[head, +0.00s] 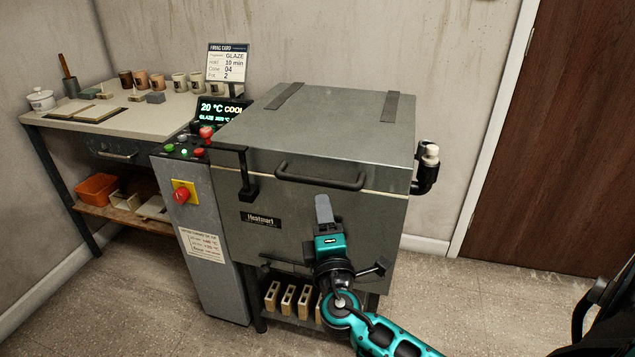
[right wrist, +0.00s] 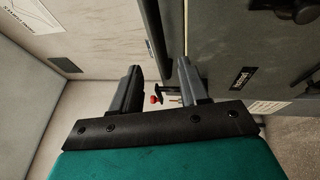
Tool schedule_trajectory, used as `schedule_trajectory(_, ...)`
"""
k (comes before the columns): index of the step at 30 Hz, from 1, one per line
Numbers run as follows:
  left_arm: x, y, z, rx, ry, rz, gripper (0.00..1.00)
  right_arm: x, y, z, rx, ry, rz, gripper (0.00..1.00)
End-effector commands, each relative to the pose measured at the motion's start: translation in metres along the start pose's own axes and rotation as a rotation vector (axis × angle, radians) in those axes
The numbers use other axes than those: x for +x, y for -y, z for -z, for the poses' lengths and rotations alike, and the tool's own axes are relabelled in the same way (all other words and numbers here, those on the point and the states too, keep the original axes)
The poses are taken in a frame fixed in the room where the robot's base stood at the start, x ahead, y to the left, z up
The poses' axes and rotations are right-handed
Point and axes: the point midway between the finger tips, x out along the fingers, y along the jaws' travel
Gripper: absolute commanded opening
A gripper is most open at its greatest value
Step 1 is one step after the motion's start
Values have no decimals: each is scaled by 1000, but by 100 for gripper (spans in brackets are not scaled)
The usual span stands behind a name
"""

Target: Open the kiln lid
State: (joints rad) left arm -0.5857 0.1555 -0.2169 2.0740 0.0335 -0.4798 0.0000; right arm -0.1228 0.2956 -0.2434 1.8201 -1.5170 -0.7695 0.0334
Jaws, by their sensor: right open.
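The grey kiln (head: 305,225) stands in the middle of the head view. Its lid (head: 330,120) is down, with a thin pale seam under it. A black bar handle (head: 320,176) runs across the lid's front. My right gripper (head: 323,205) is in front of the kiln, just below the handle, and holds nothing. In the right wrist view its two fingers (right wrist: 161,85) stand apart with a gap between them. In the head view the fingers overlap, and their distance to the kiln front is hard to tell. My left gripper is not in view.
A black latch-like bracket (head: 248,175) is at the lid's front left. The control panel (head: 187,148) stands left of the kiln. A workbench (head: 130,118) with cups is further left. A black fitting with a pale knob (head: 430,155) sticks out at right.

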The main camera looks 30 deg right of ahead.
Motion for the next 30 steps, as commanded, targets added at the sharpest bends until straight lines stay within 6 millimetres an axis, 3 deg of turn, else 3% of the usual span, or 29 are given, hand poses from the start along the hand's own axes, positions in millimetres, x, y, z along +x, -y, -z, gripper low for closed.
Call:
schedule_trajectory(6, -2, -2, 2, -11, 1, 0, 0, 49, -2, -1, -1, 3, -2, 44)
schedule_trajectory(13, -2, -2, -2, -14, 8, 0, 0, 84, 0, 0, 0, 0, 1, 44)
schedule_trajectory(26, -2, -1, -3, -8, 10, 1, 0, 96, 1, 0, 0, 0, 2, 44)
schedule_trajectory(30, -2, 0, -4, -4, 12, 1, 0, 96, 1, 0, 0, 0, 2, 34)
